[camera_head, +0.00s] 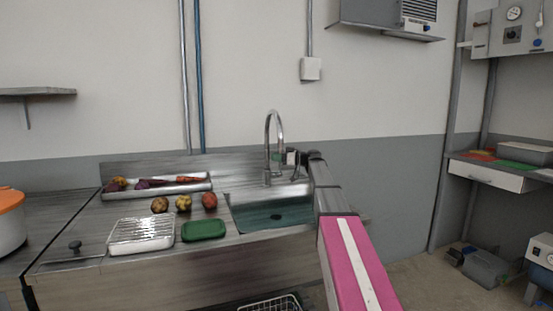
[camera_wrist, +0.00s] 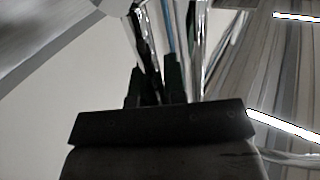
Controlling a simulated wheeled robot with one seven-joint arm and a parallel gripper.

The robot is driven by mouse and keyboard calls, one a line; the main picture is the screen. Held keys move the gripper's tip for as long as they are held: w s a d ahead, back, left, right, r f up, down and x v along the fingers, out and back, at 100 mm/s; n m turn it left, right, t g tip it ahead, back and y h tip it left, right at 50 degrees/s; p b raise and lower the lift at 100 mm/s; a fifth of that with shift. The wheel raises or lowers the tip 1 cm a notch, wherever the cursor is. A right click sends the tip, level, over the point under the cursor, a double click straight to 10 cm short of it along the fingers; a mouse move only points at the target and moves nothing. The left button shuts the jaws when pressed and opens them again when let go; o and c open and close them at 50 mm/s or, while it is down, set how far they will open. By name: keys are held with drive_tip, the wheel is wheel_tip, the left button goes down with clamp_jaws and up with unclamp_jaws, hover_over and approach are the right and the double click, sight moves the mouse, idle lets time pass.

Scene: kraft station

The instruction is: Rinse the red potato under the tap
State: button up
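The red potato (camera_head: 209,200) lies on the steel counter, just left of the sink (camera_head: 275,217). It is at the right end of a row of three, beside a yellowish one (camera_head: 183,203) and a brownish one (camera_head: 159,205). The tap (camera_head: 275,125) is a tall chrome gooseneck at the back of the sink. No water stream is visible. My gripper (camera_head: 284,157) is beside the tap's lower column, away from the potato. In the wrist view, its two dark fingers (camera_wrist: 154,80) stand close to shiny chrome pipe. Whether they grip anything is unclear.
A wire rack tray (camera_head: 141,233) and a green tray (camera_head: 204,230) lie at the counter's front. A long steel tray (camera_head: 160,188) with several vegetables stands at the back. An orange-topped pot (camera_head: 10,215) is far left. My arm crosses the sink's right side.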

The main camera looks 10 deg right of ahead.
clamp_jaws()
drive_tip(key=shift+s+d+n+y, duration=0.1)
drive_tip(key=shift+s+n+y, duration=0.3)
drive_tip(key=shift+s+n, duration=0.2)
drive_tip(key=o, duration=0.6)
unclamp_jaws()
drive_tip(key=shift+w, duration=0.1)
drive_tip(key=v, duration=1)
drive_tip(key=shift+s+d, duration=0.25)
drive_tip(key=shift+d, duration=0.1)
